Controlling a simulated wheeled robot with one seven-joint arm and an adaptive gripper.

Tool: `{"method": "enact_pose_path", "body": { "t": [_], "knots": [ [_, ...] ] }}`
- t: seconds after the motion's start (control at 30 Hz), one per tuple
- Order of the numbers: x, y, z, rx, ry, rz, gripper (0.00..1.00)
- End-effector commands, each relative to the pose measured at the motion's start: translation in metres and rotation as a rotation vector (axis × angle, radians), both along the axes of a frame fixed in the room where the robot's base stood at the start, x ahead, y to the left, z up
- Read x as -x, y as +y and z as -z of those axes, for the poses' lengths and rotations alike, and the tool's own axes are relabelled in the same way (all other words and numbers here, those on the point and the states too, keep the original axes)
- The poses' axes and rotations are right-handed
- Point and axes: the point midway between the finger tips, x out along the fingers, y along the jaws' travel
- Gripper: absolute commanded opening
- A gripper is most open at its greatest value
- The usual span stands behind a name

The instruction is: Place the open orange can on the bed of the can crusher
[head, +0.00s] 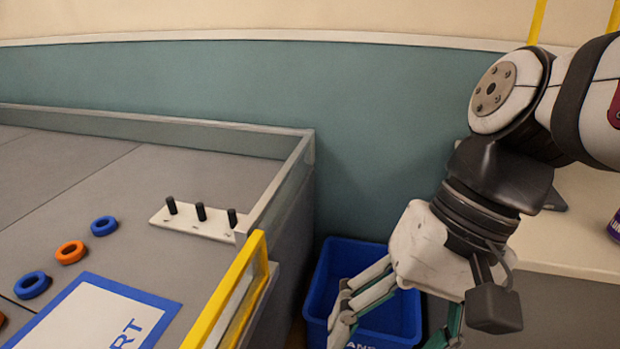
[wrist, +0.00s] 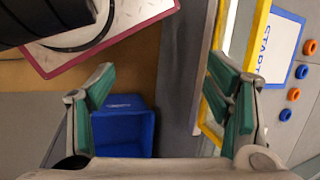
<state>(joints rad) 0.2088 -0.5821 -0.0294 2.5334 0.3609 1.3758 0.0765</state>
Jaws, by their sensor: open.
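I see no orange can and cannot make out the can crusher in either view. My gripper (head: 395,335) hangs at the lower right of the head view, over the blue bin. In the wrist view my gripper (wrist: 160,72) has its two green-padded fingers spread wide apart, with nothing between them. The tips of the fingers are cut off or hidden in the head view.
The blue bin (head: 340,262) stands on the floor beside the walled grey field table (head: 85,165). The table carries blue and orange rings (head: 70,252), a black-pegged white strip (head: 190,222) and a yellow-framed edge (head: 232,285). A purple can (head: 614,226) is partly visible on the pale counter (head: 575,235).

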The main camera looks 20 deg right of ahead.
Motion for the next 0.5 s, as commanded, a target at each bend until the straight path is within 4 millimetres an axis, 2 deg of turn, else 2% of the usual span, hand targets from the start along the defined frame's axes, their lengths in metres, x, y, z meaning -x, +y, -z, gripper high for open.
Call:
{"method": "enact_pose_path", "body": {
  "t": [0.03,0.1,0.2,0.3,0.5],
  "knots": [
    [0.012,-0.008,0.002,0.092,-0.045,-0.106,0.72],
    [0.022,-0.022,0.004,0.201,-0.092,-0.217,0.72],
    [0.028,-0.039,0.003,0.311,-0.140,-0.320,0.72],
    [0.030,-0.048,0.003,0.368,-0.166,-0.370,0.72],
    [0.030,-0.051,0.002,0.384,-0.171,-0.382,0.72]
  ]
}}
